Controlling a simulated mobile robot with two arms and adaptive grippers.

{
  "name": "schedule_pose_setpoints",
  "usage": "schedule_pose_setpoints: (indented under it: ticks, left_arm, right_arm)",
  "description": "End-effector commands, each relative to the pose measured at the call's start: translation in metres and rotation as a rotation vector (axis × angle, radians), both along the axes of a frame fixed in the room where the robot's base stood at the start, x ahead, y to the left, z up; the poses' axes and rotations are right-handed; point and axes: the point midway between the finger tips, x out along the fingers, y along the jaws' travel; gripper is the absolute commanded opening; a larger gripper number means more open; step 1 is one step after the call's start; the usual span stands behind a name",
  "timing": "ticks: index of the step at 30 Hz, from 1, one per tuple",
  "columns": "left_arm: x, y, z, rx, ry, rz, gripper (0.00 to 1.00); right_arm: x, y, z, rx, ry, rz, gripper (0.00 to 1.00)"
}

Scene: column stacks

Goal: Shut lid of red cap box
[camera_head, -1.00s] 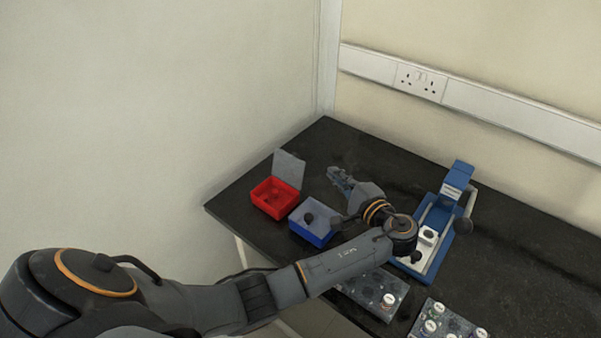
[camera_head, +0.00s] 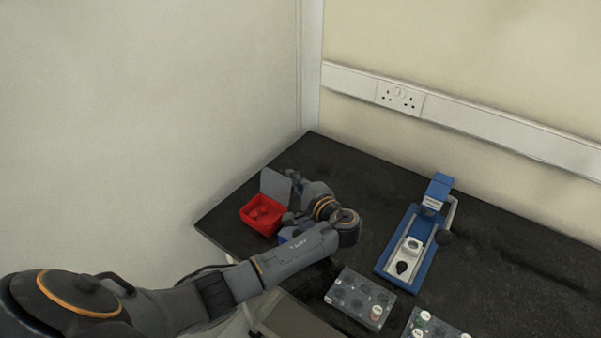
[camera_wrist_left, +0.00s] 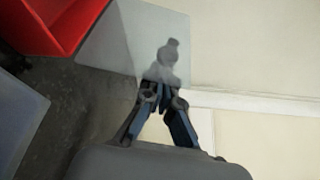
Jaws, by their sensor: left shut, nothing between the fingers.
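The red cap box (camera_head: 262,216) sits at the left end of the black table with its grey lid (camera_head: 276,187) standing up at the back. The box (camera_wrist_left: 62,22) also shows at the upper left of the left wrist view, with the translucent lid (camera_wrist_left: 115,45) beside it. My left gripper (camera_head: 292,176) is shut and empty, just right of the raised lid. In the left wrist view the shut fingertips (camera_wrist_left: 163,88) overlap the lid's lower right part; I cannot tell whether they touch it. My right gripper is not in view.
A blue box (camera_head: 286,236) is mostly hidden under my left arm and shows at the left of the wrist view (camera_wrist_left: 18,120). A blue press (camera_head: 418,235) stands right of centre. Trays of vials (camera_head: 358,300) lie at the front edge. The back right of the table is clear.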

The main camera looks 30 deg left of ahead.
Motion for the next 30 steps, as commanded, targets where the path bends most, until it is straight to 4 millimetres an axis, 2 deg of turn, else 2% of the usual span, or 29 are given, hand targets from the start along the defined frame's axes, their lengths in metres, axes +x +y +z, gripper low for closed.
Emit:
schedule_pose_setpoints:
  ticks: [10,30]
  left_arm:
    - [-0.003,0.0,0.0,0.0,0.0,0.0,0.0]
    - [-0.011,0.001,0.004,-0.012,-0.141,0.001,0.0]
  right_arm:
    - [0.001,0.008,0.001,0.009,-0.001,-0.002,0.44]
    - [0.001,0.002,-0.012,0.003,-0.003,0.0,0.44]
